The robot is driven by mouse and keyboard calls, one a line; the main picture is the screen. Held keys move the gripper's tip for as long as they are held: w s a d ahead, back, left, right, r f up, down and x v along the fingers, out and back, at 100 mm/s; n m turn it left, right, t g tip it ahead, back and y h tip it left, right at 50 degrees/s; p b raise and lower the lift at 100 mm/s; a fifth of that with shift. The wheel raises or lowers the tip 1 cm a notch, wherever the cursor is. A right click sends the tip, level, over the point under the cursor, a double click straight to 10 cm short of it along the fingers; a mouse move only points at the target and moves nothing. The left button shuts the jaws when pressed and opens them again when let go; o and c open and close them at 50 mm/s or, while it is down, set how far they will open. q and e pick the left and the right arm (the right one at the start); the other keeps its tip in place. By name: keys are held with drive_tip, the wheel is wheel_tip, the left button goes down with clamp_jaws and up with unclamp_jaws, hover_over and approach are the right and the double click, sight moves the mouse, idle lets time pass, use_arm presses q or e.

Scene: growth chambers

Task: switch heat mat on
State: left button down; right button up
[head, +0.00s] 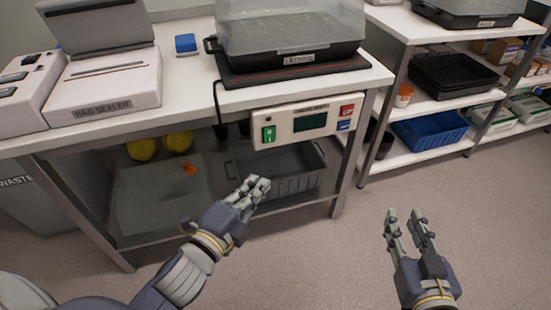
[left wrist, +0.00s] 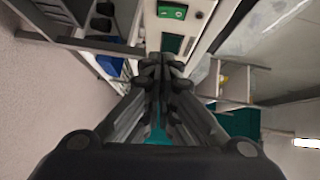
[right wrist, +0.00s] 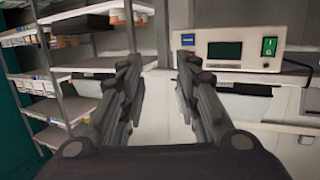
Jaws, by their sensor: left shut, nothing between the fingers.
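The heat mat (head: 226,77) is a dark flat pad on the bench under a lidded tray labelled LETTUCE. Its cable runs down to a pale control box (head: 285,135) on the bench's front edge. The box has a green rocker switch (head: 269,134) at its left, a dark display (head: 310,122) and red and blue labels. My left gripper (head: 256,185) is shut and empty, below and in front of the switch, apart from it. The switch also shows in the left wrist view (left wrist: 172,11). My right gripper (head: 405,217) is open and empty over the floor, right of the box.
A bag sealer (head: 105,85) and a blue block (head: 186,43) stand on the bench. Under it are a grey crate (head: 290,186) and yellow round items (head: 178,141). Shelving with a blue bin (head: 430,130) stands at the right. The floor in front is clear.

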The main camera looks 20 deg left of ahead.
sight(269, 135)
use_arm(q)
drive_tip(key=shift+w, duration=0.1)
